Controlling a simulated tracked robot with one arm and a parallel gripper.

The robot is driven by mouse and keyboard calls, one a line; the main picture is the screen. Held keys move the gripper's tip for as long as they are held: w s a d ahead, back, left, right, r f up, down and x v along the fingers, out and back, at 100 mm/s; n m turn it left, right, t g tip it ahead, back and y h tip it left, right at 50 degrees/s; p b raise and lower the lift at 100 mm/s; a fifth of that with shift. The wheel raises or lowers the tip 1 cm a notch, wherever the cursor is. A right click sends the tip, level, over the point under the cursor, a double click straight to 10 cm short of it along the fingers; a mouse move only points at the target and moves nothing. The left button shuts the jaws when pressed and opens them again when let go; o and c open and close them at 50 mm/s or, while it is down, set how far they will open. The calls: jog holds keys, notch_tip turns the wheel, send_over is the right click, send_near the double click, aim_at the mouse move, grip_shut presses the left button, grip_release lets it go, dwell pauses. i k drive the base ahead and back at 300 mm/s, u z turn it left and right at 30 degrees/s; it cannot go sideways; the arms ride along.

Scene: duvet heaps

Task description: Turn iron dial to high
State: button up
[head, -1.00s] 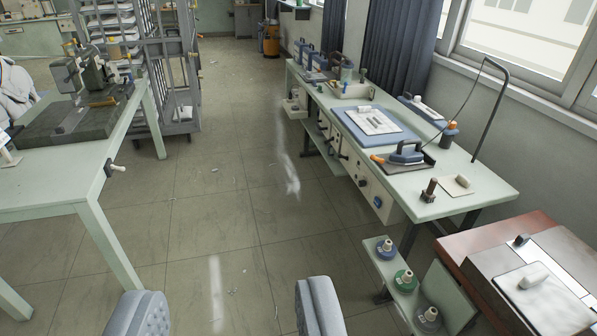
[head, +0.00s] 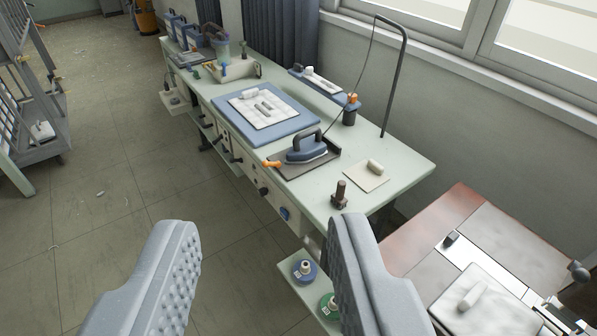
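A blue iron (head: 307,148) with a dark handle sits on a dark rest plate (head: 325,163) on the pale green bench by the window. A thin cord runs up from near it to a bent black pole (head: 401,70). An orange part (head: 272,163) shows at the iron's left end; I cannot tell whether it is the dial. A blue round knob (head: 284,213) and dark knobs are on the bench's front panel. My gripper (head: 262,245) is open and empty, its two grey padded fingers wide apart in the foreground, short of the bench.
The green bench (head: 405,165) also holds a blue pressing pad (head: 290,127) and a brown stamp-like object (head: 340,195). Thread spools (head: 304,270) stand on a low shelf. A brown-topped sewing table (head: 430,230) is at lower right.

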aim_at(262, 192)
jog(key=u, duration=0.05)
jog(key=k, duration=0.55)
jog(key=u, duration=0.75)
jog(key=i, duration=1.15)
jog(key=u, duration=0.25)
jog(key=i, duration=1.55)
jog(key=z, duration=0.75)
